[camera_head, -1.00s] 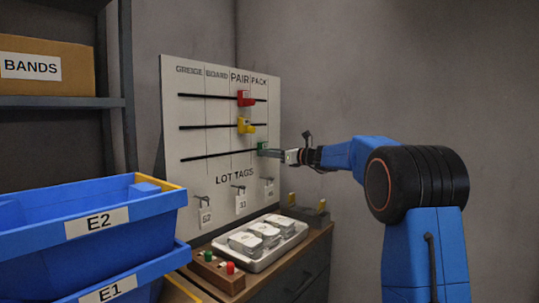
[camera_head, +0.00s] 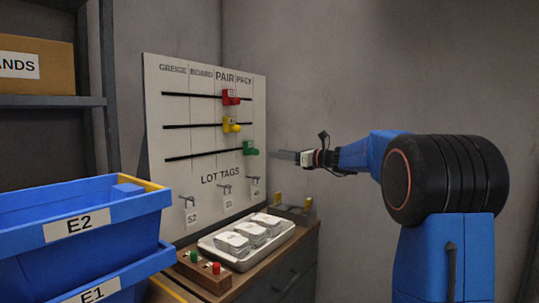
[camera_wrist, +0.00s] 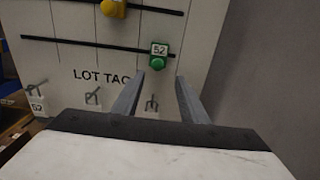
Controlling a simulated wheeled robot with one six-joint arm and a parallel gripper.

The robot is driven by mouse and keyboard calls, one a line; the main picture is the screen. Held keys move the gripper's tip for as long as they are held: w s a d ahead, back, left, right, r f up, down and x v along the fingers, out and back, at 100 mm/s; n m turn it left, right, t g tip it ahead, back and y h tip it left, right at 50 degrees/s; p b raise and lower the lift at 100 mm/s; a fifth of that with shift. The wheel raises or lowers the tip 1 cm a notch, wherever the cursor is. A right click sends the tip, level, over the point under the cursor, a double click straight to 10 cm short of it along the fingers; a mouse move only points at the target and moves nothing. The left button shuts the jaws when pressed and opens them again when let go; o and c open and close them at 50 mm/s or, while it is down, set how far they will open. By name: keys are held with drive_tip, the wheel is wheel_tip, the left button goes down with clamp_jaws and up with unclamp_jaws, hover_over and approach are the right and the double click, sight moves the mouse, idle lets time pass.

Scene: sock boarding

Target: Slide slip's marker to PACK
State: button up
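The white board (camera_head: 155,120) has columns GREIGE, BOARD, PAIR and PACK and three black slots. The green marker (camera_head: 250,148) sits on the lowest slot in the PACK column. In the wrist view the green marker (camera_wrist: 158,58) carries the number 52. The red marker (camera_head: 231,97) on the top slot and the yellow marker (camera_head: 231,125) on the middle slot are in the PAIR column. My gripper (camera_head: 272,154) is to the right of the green marker, apart from it. In the wrist view my gripper (camera_wrist: 153,90) has its fingers spread with nothing between them.
Tags hang on hooks under LOT TAGS, among them a tag 52 (camera_head: 191,217). A tray (camera_head: 225,258) with white packs and a button box (camera_head: 205,270) stand on the cabinet below. Blue bins (camera_head: 130,210) are at left.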

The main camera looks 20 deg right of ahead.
drive_tip(key=shift+v, duration=2.7)
drive_tip(key=s+a+f+n+g+h, duration=0.1)
drive_tip(key=s+a+f+n+g, duration=0.1)
drive_tip(key=s+a+f+n, duration=0.45)
drive_tip(key=s+a+f+n+g+h, duration=0.1)
drive_tip(key=s+a+f+n+g, duration=0.15)
drive_tip(key=s+a, duration=0.45)
drive_tip(key=s+a+f+n+g+h, duration=0.1)
drive_tip(key=s+a+f+n+g, duration=0.3)
drive_tip(key=s, duration=0.5)
drive_tip(key=s+d+f+n+h, duration=0.3)
drive_tip(key=s+f+n, duration=0.5)
drive_tip(key=s, duration=0.5)
drive_tip(key=s+d+f+n+g+h, duration=0.1)
drive_tip(key=s+d+f+n+h, duration=0.2)
drive_tip(key=s+f+n, duration=0.4)
drive_tip(key=shift+s+f+n+h, duration=0.4)
drive_tip(key=shift+s+f+h, duration=0.4)
drive_tip(key=shift+s+f, duration=2.55)
drive_tip(key=shift+s+r, duration=0.45)
drive_tip(key=shift+r, duration=0.1)
drive_tip(key=shift+c, duration=0.3)
